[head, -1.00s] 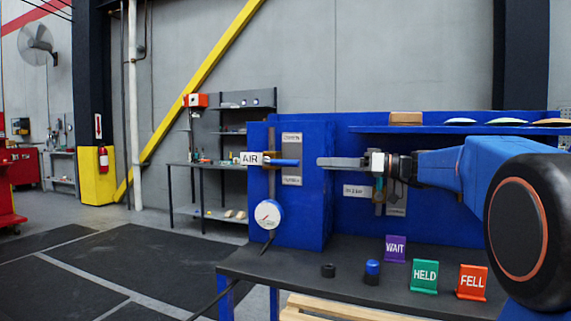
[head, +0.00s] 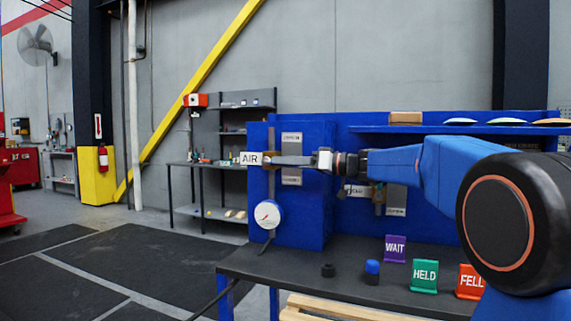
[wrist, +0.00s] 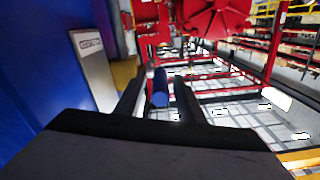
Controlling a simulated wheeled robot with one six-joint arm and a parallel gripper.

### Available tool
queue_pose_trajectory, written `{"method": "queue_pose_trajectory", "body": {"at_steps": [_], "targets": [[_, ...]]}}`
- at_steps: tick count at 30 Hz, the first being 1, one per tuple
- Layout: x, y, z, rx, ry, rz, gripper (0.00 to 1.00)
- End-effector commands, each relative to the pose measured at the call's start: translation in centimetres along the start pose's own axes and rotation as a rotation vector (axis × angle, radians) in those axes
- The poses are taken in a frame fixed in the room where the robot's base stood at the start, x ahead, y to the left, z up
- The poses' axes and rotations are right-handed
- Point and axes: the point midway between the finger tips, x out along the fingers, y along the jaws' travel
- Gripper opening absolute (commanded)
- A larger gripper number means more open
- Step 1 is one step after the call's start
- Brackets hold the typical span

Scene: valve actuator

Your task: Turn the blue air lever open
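The blue air lever (wrist: 160,90) shows in the wrist view, between the two fingers of my gripper (wrist: 159,76). The fingers are spread, with a gap visible on both sides of the lever. In the head view my gripper (head: 281,161) reaches left to the valve beside the white AIR sign (head: 251,159). There the fingers hide the lever. The lever points towards my palm in the wrist view. Whether a finger touches it cannot be told.
A label plate (head: 291,139) is on the blue panel (head: 314,210) behind the fingers. A round gauge (head: 267,214) hangs below the valve. WAIT (head: 395,248), HELD (head: 424,276) and FELL (head: 471,281) signs stand on the dark bench (head: 340,287). A shelf (head: 440,129) runs above my arm.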

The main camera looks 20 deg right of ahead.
Motion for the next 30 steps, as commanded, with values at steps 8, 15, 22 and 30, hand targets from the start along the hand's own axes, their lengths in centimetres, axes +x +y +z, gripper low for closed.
{"method": "queue_pose_trajectory", "body": {"at_steps": [8,15,22,30], "targets": [[0.28,0.03,0.02,0.000,0.000,0.001,0.35],[0.27,0.02,0.03,0.000,0.000,0.001,0.00],[0.27,0.01,-0.02,-0.001,-0.008,0.002,0.00],[0.33,-0.17,-0.80,-0.004,-0.094,0.026,0.00]]}}
